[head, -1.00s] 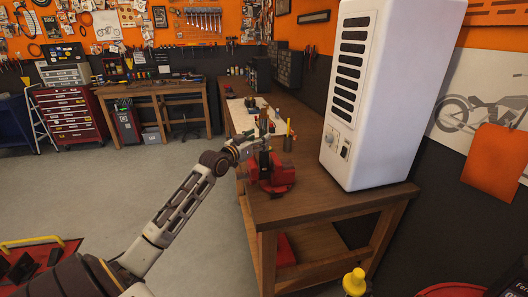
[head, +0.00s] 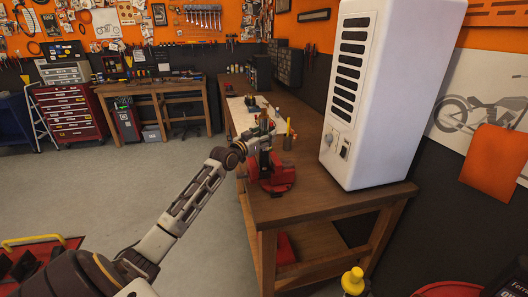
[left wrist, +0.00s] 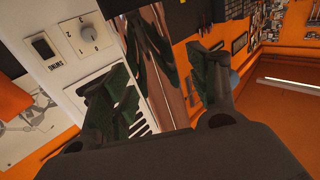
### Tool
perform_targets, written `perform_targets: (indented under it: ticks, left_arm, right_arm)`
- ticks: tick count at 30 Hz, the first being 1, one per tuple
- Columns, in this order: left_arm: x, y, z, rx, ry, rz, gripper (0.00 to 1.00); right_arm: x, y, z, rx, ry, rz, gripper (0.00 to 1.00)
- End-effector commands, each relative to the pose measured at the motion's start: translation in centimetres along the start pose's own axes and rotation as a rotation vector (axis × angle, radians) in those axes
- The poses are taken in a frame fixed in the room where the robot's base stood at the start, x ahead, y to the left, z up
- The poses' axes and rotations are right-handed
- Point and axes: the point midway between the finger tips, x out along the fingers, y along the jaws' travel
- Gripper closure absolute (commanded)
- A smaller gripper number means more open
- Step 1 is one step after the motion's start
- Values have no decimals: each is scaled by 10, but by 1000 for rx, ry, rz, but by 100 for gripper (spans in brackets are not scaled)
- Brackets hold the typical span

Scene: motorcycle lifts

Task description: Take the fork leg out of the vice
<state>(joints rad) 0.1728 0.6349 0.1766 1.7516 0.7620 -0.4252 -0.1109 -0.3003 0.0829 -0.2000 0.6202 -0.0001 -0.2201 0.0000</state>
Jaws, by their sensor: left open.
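The red vice (head: 272,180) stands on the near part of the wooden workbench, at its left edge. My left gripper (head: 264,138) is just above the vice, with its arm reaching in from the lower left. In the left wrist view the left gripper (left wrist: 158,85) has its two dark fingers spread apart. A shiny, reflective tube, which looks like the fork leg (left wrist: 172,70), runs between the fingers. I cannot tell whether a finger touches it. In the head view the leg is small and hard to separate from the gripper. My right gripper is not in view.
A tall white machine (head: 385,95) stands on the workbench (head: 325,203) right of the vice. Small bottles (head: 289,138) stand close behind the vice. A red tool chest (head: 70,115) and another bench are at the back left.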

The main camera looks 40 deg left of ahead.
Motion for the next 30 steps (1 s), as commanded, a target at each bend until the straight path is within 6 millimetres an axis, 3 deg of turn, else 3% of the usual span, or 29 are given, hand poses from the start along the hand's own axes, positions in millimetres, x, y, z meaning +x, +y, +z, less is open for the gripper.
perform_targets:
  ticks: [5,19,30]
  left_arm:
    - [0,0,0,0,0,0,41]
    - [0,0,0,0,0,0,100]
    - [0,0,-6,2,10,-1,100]
  right_arm:
    - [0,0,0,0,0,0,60]
    - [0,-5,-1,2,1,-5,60]
    - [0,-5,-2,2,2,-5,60]
